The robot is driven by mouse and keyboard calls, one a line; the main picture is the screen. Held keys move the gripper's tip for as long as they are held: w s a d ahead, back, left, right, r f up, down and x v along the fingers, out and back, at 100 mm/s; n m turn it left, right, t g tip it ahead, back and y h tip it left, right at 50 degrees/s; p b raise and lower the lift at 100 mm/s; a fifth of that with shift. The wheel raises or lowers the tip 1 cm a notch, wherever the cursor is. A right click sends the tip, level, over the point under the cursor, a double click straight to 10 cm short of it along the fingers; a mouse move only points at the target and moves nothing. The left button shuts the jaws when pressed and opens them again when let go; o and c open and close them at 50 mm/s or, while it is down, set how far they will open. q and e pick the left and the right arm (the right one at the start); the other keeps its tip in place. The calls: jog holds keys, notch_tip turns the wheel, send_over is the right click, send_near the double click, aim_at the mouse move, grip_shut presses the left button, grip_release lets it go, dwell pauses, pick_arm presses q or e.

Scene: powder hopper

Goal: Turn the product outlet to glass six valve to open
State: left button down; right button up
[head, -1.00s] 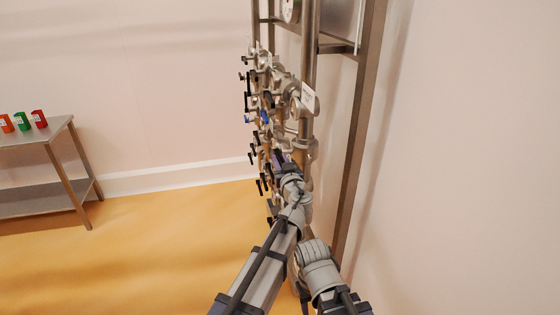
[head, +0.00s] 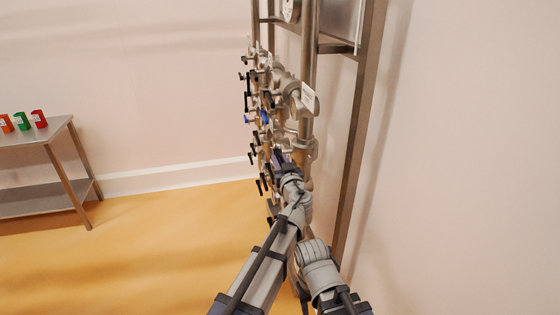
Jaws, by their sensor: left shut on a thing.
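A bank of steel pipes and valves (head: 305,98) stands along the right wall, seen nearly edge-on. Several black valve handles (head: 248,98) stick out on its left side, and one handle is blue (head: 263,117). My left gripper (head: 279,160) is at the lower middle of the bank, among the handles. It is shut on a valve handle that my gripper and wrist hide. I cannot tell which valve this is or how its handle stands. My right arm is low beside the left one, and its gripper fingers are not visible.
A steel table (head: 55,133) stands at the left with a green box (head: 21,120), a red box (head: 39,118) and an orange box (head: 6,123) on it. A steel upright (head: 362,130) stands close to the right wall. The yellow floor between table and pipes is clear.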

aim_at(277, 151)
pick_arm(q)
jog(key=shift+r+p, duration=0.2)
jog(key=shift+p, duration=0.2)
jog(key=r+g+p, duration=0.1)
jog(key=p, duration=0.3)
jog(key=g+h+p, duration=0.1)
jog(key=g+p, duration=0.1)
jog(key=p, duration=0.2)
jog(key=w+r+g+p, duration=0.1)
jog(key=g+p, duration=0.1)
jog(key=p, duration=0.2)
jog(key=shift+a+r+h+p, duration=0.1)
jog(key=shift+r+h+p, duration=0.2)
jog(key=shift+r+h, duration=0.1)
jog(key=shift+f+g+p, duration=0.1)
jog(key=shift+g+p, duration=0.8)
jog(key=shift+p, duration=0.3)
jog(key=shift+a, duration=0.1)
jog(key=shift+w, duration=0.1)
jog(key=c, duration=0.7)
grip_release()
